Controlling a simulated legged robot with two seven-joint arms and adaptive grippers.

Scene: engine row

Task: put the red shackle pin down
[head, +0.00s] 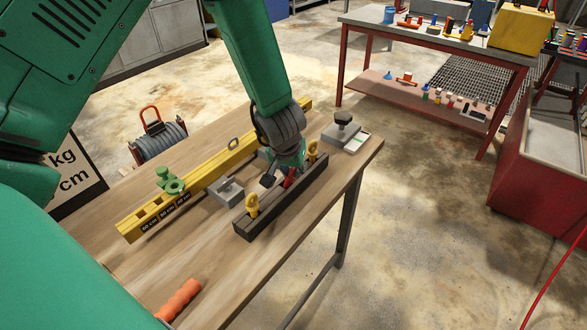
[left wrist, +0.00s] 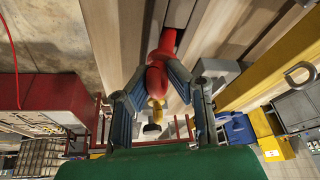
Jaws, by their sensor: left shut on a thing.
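My left gripper (head: 284,172) reaches down over the wooden table, shut on the red shackle pin (head: 290,177). In the left wrist view the gripper's two fingers (left wrist: 160,78) close on the sides of the red pin (left wrist: 168,40). The pin is at the dark rail (head: 270,205), between two yellow pieces (head: 252,205) on it. I cannot tell whether the pin touches the rail. The gripper partly hides the pin in the head view. My right gripper is not in view.
A grey device with a black knob (head: 344,130) is at the far corner. An orange ridged object (head: 178,300) lies near the front.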

